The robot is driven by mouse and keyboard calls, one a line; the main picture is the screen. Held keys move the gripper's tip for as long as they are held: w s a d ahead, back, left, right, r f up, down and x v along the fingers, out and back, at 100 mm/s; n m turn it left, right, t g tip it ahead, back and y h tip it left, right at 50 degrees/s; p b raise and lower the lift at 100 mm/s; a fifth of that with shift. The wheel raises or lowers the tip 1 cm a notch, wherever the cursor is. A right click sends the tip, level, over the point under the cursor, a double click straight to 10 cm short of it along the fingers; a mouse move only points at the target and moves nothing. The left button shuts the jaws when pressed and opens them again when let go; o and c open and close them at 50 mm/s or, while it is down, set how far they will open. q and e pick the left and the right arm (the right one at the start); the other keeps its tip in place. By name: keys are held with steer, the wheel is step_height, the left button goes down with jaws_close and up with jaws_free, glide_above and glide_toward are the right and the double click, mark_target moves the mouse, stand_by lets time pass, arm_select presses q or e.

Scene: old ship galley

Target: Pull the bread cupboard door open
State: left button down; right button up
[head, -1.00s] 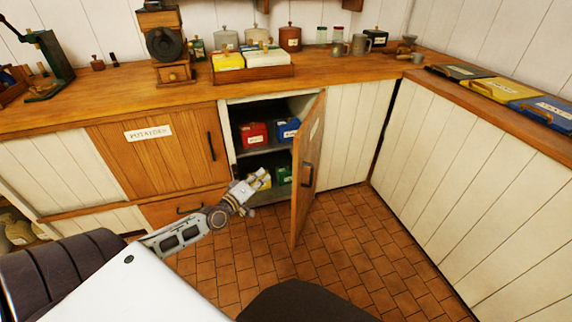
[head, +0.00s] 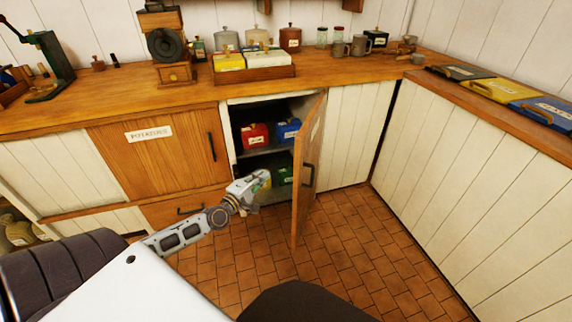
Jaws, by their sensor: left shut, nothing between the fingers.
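The cupboard door (head: 306,165) stands wide open, hinged on its right side and jutting out over the floor. Its label is seen too edge-on to read. A dark handle (head: 309,176) is on its outer face. Inside the cupboard (head: 262,151) are a red container (head: 254,135), a blue one (head: 288,130) and a green one (head: 285,175) on shelves. My left gripper (head: 258,184) is shut and empty in front of the lower opening, left of the door and apart from it. My right gripper is not in view.
A closed potatoes cupboard (head: 160,153) with a dark handle is on the left, above a drawer (head: 172,210). The wooden counter (head: 110,93) holds a grinder (head: 164,45) and a box tray (head: 253,75). The tiled floor (head: 345,245) right of the door is clear.

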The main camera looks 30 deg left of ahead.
arm_select(q)
steer(key=shift+w, duration=0.15)
steer(key=w+d, duration=0.4)
steer(key=w, duration=0.6)
steer(key=shift+w+p, duration=0.3)
steer(key=shift+p, duration=0.05)
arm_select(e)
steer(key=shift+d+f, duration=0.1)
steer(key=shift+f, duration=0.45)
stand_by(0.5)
arm_select(q)
steer(key=shift+d, duration=0.1)
steer(key=shift+d, duration=0.1)
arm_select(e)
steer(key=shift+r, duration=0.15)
arm_select(q)
steer(key=shift+d+p, duration=0.2)
steer(key=shift+p, duration=0.15)
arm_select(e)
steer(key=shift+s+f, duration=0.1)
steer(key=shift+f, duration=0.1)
